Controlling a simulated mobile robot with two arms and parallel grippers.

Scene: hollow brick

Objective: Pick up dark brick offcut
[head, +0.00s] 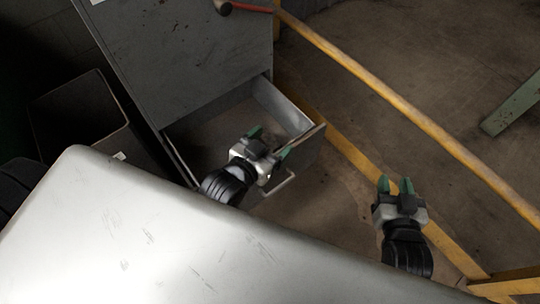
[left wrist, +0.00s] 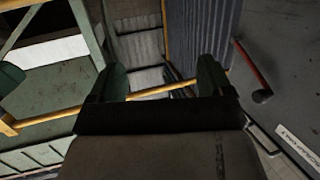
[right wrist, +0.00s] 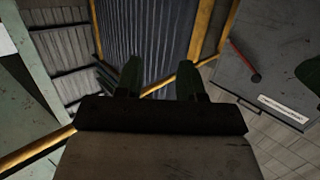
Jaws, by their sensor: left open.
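I cannot make out a dark brick offcut in any view. An open drawer (head: 292,108) sticks out of a grey metal cabinet (head: 190,50) in the head view. Its inside is dim, and part of it is hidden behind my left gripper. My left gripper (head: 269,143) is over the drawer's front part, near the front panel and handle. Its green fingers are apart, with nothing seen between them in the left wrist view (left wrist: 163,82). My right gripper (head: 394,186) is to the right of the drawer, over the floor. Its fingers are apart and empty, also in the right wrist view (right wrist: 158,82).
A large pale metal surface (head: 150,230) fills the lower left of the head view. A hammer (head: 235,7) with a red handle lies on the cabinet. A dark box (head: 80,115) stands left of the cabinet. Yellow rails (head: 400,105) cross the right side.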

